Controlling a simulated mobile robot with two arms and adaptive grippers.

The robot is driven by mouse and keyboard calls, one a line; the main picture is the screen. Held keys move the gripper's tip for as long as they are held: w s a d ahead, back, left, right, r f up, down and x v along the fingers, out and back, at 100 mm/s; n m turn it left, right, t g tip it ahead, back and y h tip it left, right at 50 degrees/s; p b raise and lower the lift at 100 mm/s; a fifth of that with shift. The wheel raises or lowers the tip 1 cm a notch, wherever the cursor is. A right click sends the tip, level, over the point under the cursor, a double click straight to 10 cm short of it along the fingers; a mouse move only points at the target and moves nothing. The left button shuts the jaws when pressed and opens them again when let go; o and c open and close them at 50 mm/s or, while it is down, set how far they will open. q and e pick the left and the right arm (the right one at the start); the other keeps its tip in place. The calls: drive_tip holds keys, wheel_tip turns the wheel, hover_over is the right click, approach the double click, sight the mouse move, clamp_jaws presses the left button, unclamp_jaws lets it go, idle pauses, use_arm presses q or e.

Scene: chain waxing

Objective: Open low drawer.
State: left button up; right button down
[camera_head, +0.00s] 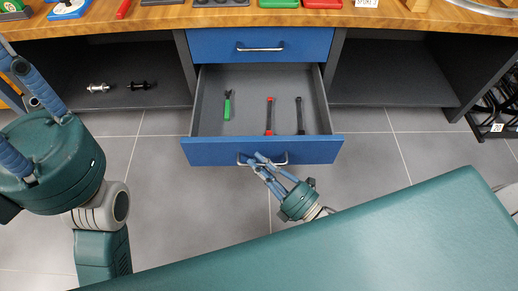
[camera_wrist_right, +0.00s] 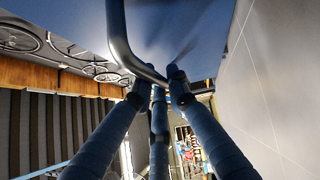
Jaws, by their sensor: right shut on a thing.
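The low drawer (camera_head: 262,151) has a blue front and a grey inside. It is pulled well out under the workbench in the head view. Its metal bar handle (camera_head: 283,161) is on the front; the handle also shows in the right wrist view (camera_wrist_right: 120,40). My right gripper (camera_head: 258,160) is at the handle, its blue fingers shut around the bar. In the drawer lie a green-handled tool (camera_head: 227,105), a red-handled tool (camera_head: 269,116) and a dark tool (camera_head: 300,116). My left gripper (camera_head: 22,110) is at the far left, empty of anything visible, its fingertips cut off by the frame.
A shut blue upper drawer (camera_head: 262,42) sits above the open one. The wooden worktop (camera_head: 400,20) holds several items along the top edge. Two hub-like parts (camera_head: 98,88) lie on the left shelf. A dark rack (camera_head: 498,110) stands at right. Grey tiled floor is clear before the drawer.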

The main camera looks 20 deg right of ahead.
drive_tip(key=shift+s, duration=0.6)
drive_tip(key=c, duration=1.9)
unclamp_jaws()
drive_tip(key=shift+a, duration=0.1)
drive_tip(key=shift+c, duration=0.2)
drive_tip(key=v, duration=0.7)
drive_tip(key=shift+s, duration=0.25)
